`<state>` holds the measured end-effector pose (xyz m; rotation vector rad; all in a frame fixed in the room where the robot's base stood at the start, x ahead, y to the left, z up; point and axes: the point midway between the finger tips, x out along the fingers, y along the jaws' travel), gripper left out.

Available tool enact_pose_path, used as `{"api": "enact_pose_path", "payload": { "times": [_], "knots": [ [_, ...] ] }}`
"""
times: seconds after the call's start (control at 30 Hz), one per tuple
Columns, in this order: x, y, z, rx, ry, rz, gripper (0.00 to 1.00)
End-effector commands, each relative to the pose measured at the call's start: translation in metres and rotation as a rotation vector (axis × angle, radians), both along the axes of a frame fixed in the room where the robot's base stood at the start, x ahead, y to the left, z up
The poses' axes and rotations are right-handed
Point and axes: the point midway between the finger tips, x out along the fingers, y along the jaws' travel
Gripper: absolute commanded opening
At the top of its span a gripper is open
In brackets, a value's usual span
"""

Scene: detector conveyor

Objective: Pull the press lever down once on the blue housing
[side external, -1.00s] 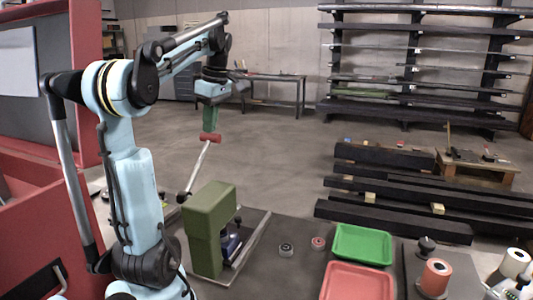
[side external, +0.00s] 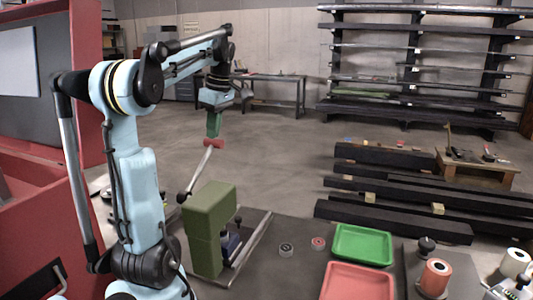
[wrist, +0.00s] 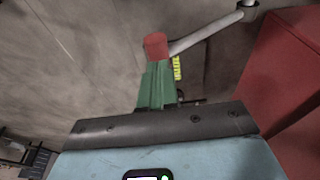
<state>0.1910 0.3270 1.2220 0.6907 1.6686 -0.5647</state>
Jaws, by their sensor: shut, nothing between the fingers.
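The olive-green press (side external: 208,235) stands on a grey base plate. Its grey lever (side external: 200,172) slants up and right from a dark pivot to a red grip (side external: 213,143). The dark blue housing (side external: 231,246) sits under the press head, partly hidden by the press column. My gripper (side external: 214,133), with green fingers, is shut and empty. Its tips are just above the red grip, seemingly touching it. In the wrist view, the red grip (wrist: 155,46) is at the tips of my green fingers (wrist: 156,84), with the lever (wrist: 210,32) running off to the upper right.
Two small round parts, one grey (side external: 286,249) and one red (side external: 318,243), lie right of the press. A green tray (side external: 362,232) and a red tray (side external: 340,265) stand farther right. A red cylinder (side external: 436,276) is beyond them.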

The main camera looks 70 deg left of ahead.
Motion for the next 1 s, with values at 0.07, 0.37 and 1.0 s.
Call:
{"api": "enact_pose_path", "payload": {
  "times": [0.07,0.37,1.0],
  "knots": [
    [0.001,0.001,-0.003,-0.001,0.001,0.000,0.00],
    [0.003,0.002,-0.006,-0.001,0.001,0.000,0.00],
    [0.008,0.008,-0.023,0.000,0.000,0.000,0.00]
  ]
}}
